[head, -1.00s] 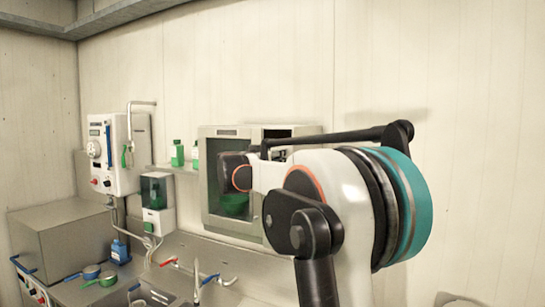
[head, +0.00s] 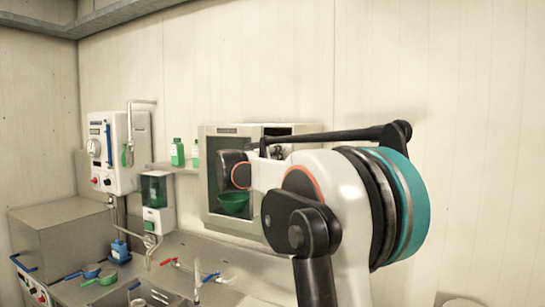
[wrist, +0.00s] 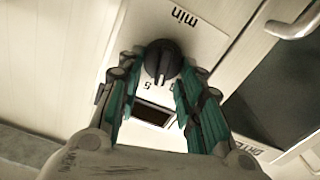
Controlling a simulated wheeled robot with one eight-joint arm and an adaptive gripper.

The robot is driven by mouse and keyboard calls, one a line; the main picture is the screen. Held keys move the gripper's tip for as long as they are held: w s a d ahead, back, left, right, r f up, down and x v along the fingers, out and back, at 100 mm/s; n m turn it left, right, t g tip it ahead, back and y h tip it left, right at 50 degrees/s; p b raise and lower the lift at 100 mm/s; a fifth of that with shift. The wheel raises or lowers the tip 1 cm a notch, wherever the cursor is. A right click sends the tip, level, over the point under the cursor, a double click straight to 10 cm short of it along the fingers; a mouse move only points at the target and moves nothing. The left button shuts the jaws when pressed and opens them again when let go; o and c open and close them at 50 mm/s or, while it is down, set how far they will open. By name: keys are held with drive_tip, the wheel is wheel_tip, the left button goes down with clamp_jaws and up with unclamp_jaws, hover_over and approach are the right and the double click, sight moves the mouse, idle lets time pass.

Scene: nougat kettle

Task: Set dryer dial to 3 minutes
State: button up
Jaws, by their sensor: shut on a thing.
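The dryer dial (wrist: 162,60) is a round black knob with a raised ridge, on a pale panel in the wrist view. The panel shows "min" above it and the numbers 10 and 5 below, upside down; another mark by the right finger is partly hidden. My gripper (wrist: 158,74) has its teal-lined fingers on both sides of the knob and is shut on it. The ridge points roughly down the picture, near the 5. In the head view the dryer (head: 211,215) is a grey cabinet on the wall; my arm covers its dial and my gripper there.
A dark slot (wrist: 153,115) lies below the dial. The dryer's door handle (wrist: 296,24) is at upper right. A green bowl (head: 233,203) shows behind the window. A soap dispenser (head: 157,195), bottles (head: 177,153) and taps (head: 212,277) are to the left and below.

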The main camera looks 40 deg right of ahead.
drive_tip(key=n, duration=0.4)
drive_tip(key=n+b, duration=0.1)
drive_tip(key=n, duration=0.1)
drive_tip(key=shift+w+a+f, duration=0.1)
drive_tip(key=shift+w+a, duration=0.05)
drive_tip(key=shift+w, duration=0.2)
drive_tip(key=shift+n, duration=0.3)
drive_tip(key=o, duration=1)
drive_tip(key=shift+a, duration=0.1)
drive_tip(key=v, duration=1.2)
drive_tip(key=shift+f, duration=0.1)
